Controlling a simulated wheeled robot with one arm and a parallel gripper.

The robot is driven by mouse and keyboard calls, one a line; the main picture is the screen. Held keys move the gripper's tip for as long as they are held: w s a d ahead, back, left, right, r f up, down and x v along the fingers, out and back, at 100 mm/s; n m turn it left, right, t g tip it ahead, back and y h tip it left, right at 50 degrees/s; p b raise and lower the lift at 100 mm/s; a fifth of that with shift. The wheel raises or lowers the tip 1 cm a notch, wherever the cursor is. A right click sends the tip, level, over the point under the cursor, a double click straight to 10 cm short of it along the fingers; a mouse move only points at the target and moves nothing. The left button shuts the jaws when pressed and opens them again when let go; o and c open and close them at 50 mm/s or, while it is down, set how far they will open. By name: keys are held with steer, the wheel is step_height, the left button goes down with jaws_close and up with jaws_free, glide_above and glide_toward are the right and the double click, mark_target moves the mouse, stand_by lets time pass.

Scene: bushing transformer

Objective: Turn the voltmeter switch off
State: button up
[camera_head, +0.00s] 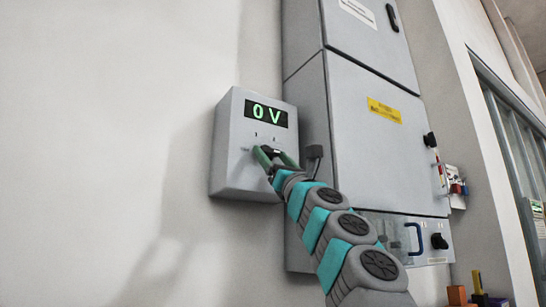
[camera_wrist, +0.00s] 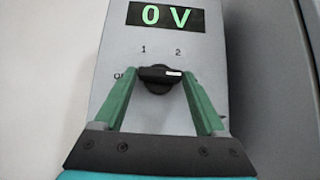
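The voltmeter (camera_head: 236,165) is a grey box on the wall with a green display (camera_head: 266,113) reading "0 V". Its switch (camera_wrist: 157,79) is a round black knob with a bar handle lying nearly horizontal, its white mark at the right end. Labels "1" and "2" show above it; a label at its left is partly hidden by my left finger. My gripper (camera_wrist: 159,72) has its green fingers apart, one on each side of the knob; contact cannot be told. The head view shows my gripper (camera_head: 268,151) at the voltmeter's front.
A tall grey cabinet (camera_head: 375,145) with a yellow label (camera_head: 384,111) stands close to the right of the voltmeter. A lower panel with a blue handle (camera_head: 414,239) and a black knob (camera_head: 439,241) is at lower right. Bare wall (camera_head: 100,130) lies to the left.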

steer(key=c, duration=0.9)
